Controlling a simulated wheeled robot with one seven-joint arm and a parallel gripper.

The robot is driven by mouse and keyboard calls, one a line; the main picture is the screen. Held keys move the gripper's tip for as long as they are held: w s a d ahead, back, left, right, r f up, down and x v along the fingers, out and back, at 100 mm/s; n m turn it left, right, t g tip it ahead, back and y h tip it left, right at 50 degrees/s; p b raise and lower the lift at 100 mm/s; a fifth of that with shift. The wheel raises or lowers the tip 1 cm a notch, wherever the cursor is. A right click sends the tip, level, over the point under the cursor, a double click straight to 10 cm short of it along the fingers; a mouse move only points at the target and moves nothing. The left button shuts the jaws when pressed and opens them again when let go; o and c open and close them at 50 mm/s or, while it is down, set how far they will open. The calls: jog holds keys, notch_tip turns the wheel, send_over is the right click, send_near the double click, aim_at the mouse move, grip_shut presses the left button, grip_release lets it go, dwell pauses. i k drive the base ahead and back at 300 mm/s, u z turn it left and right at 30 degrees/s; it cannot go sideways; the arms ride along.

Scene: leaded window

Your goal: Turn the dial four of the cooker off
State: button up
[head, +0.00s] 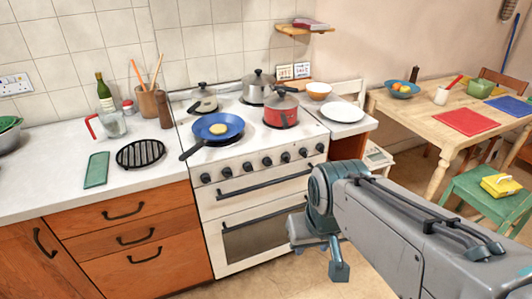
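The white cooker (210,203) stands in the middle, with a row of several black dials (267,161) along its front panel above the oven door. The dials are small here, and I cannot tell which one is turned on. On the hob are a blue frying pan (205,128) with something yellow in it, a red lidded pot (281,115) and other grey pots. My grey arm reaches in from the lower right. My gripper (322,248) hangs in front of the cooker's right side, below the dials and apart from them. Its opening is not clear.
A counter (60,165) with wooden drawers adjoins the cooker on the left, holding a black trivet (140,153) and a bottle (103,90). A wooden table (430,118) and green stool (475,192) stand right. The floor before the oven is clear.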

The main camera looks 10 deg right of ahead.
aim_at(267, 162)
jog(key=u, duration=1.8)
jog(key=i, duration=1)
jog(key=z, duration=2.5)
